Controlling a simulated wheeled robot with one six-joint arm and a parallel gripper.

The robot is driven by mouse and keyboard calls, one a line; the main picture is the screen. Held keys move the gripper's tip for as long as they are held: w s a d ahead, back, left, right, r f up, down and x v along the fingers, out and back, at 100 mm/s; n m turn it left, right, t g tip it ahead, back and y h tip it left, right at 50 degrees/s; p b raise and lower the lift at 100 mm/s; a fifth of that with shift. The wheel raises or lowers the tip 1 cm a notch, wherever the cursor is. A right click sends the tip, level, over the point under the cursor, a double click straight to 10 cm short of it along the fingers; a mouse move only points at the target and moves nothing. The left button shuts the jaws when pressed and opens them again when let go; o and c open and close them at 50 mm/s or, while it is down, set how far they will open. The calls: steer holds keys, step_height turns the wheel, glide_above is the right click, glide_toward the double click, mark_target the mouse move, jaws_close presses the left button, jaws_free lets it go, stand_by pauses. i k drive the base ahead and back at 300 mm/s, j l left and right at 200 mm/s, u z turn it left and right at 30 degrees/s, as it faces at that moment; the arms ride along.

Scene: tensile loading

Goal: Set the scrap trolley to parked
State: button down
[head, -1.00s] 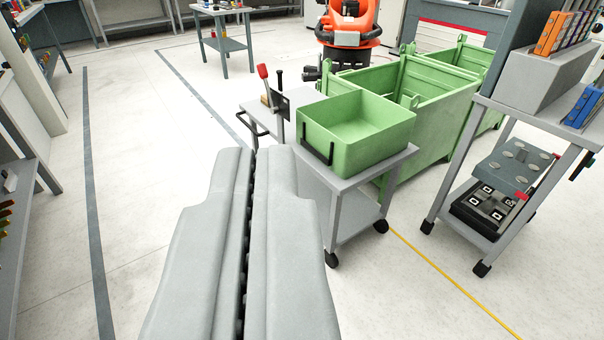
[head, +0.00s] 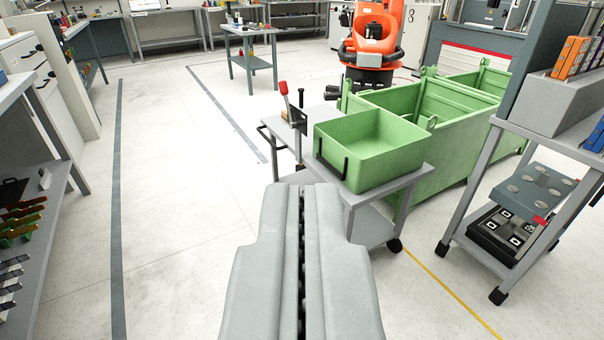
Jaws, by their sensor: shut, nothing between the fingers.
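The scrap trolley (head: 384,200) is a grey wheeled cart just beyond my gripper, right of the picture's middle. A green open bin (head: 372,165) stands on its top and looks empty. At its far left end a lever with a red handle (head: 284,89) stands up, tilted slightly left, beside a dark plate (head: 297,119). A black push handle (head: 272,138) is on the trolley's left end. My gripper (head: 301,190) is shut and empty, in front of the trolley and lower in the picture than the lever. It hides part of the trolley's near side.
Large green containers (head: 450,165) stand behind the trolley. An orange robot arm (head: 374,40) is at the back. A grey wheeled rack (head: 462,215) stands at the right, shelves (head: 50,215) at the left. The floor (head: 180,220) left of the trolley is clear.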

mark_target(371, 155)
steer(key=i+j+z, duration=0.1)
steer(key=i+j, duration=0.65)
steer(key=i, duration=0.2)
steer(key=i+j+z, duration=0.1)
steer(key=i+j, duration=0.7)
steer(key=i, duration=0.15)
